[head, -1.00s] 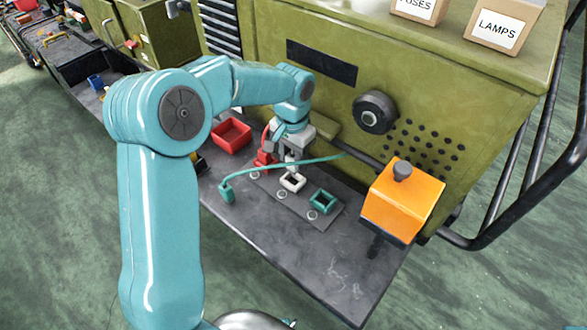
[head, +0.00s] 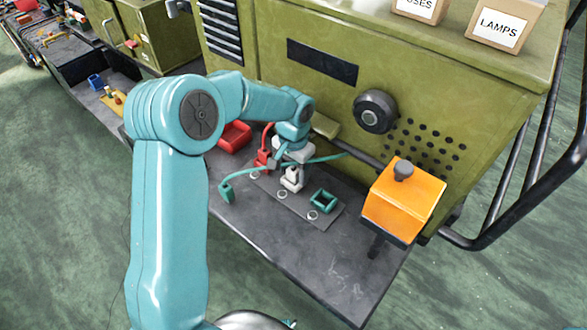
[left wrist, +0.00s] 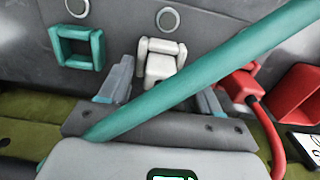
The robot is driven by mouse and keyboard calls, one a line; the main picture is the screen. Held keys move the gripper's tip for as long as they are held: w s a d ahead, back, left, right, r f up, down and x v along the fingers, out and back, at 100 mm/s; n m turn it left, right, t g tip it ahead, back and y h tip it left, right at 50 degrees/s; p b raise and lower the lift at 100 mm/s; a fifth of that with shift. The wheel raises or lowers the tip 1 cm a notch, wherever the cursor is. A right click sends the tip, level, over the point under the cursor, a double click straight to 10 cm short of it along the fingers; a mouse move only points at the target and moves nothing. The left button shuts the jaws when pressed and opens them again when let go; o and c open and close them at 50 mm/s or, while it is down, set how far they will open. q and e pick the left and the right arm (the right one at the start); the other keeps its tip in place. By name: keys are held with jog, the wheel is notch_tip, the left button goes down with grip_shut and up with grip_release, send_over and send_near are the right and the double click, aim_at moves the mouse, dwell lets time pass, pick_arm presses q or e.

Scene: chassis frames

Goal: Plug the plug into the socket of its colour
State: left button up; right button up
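The white plug (head: 291,180) stands in the white socket (left wrist: 178,47); the left wrist view shows the plug (left wrist: 158,68) with the socket's frame around it. My left gripper (head: 289,168) is just above it, its fingers spread apart either side, clear of the plug. The red plug (head: 262,158) is at the red socket and appears seated, its red cable rising from it. The green plug (head: 227,192) lies on the shelf left of the sockets. The green socket (head: 323,200) is empty. My right gripper is not in view.
The green cable (head: 325,158) crosses close to my left gripper and across the left wrist view (left wrist: 200,75). A red bin (head: 235,134) stands behind left. An orange box (head: 403,200) stands at the right. The shelf's front (head: 300,250) is clear.

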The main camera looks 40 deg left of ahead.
aim_at(293, 170)
pick_arm(q)
jog(key=shift+s, duration=0.1)
notch_tip(293, 170, up, 12)
jog(key=shift+r+p, duration=0.25)
jog(key=shift+p, duration=0.05)
jog(key=shift+f, duration=0.1)
dwell(0.6)
